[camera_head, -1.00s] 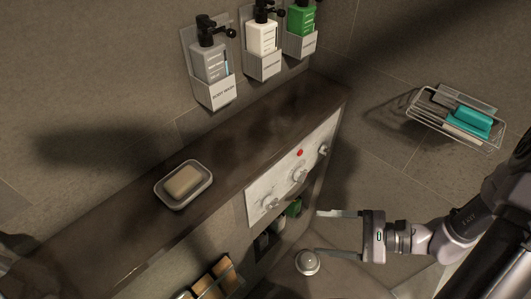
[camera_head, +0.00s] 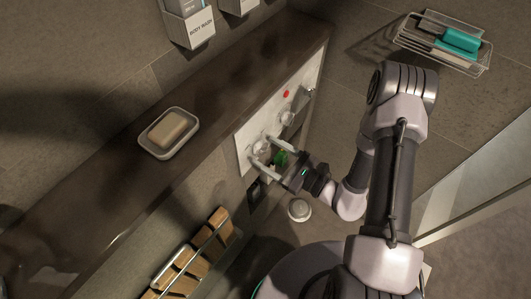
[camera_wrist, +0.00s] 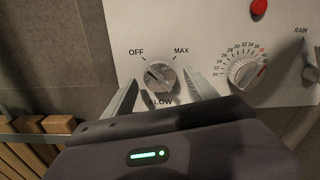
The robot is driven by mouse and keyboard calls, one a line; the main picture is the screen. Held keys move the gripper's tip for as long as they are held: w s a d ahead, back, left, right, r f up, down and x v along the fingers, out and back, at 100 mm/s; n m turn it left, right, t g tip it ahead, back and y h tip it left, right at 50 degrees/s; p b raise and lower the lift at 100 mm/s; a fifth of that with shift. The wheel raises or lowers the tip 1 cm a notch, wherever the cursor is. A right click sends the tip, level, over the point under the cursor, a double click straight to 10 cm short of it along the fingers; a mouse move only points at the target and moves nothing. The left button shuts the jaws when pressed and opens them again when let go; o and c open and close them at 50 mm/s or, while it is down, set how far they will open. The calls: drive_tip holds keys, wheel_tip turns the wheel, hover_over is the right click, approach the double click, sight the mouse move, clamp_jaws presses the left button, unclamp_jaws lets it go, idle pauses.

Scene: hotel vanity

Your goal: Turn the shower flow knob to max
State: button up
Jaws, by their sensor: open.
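The shower flow knob (camera_wrist: 160,76) is a round silver dial on a white panel (camera_wrist: 205,35), with OFF printed at its upper left, MAX at its upper right and FLOW below. Its ridge slants toward the OFF side. My gripper (camera_wrist: 164,80) is open, with one finger on the left of the knob and one on the right. A gap seems to show on each side; contact is hard to tell. In the head view my gripper (camera_head: 264,152) reaches the panel's lower left, and its fingers partly hide the knob.
A temperature dial (camera_wrist: 246,71) with numbers is right of the flow knob, under a red button (camera_wrist: 259,8). A RAIN lever (camera_wrist: 311,70) is farther right. A dark ledge (camera_head: 225,75) with a soap dish (camera_head: 168,152) overhangs the panel. Wooden slats (camera_head: 210,240) are at lower left.

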drive_tip(key=shift+w+a, duration=0.45)
drive_tip(key=shift+a, duration=0.15)
drive_tip(key=c, duration=1.4)
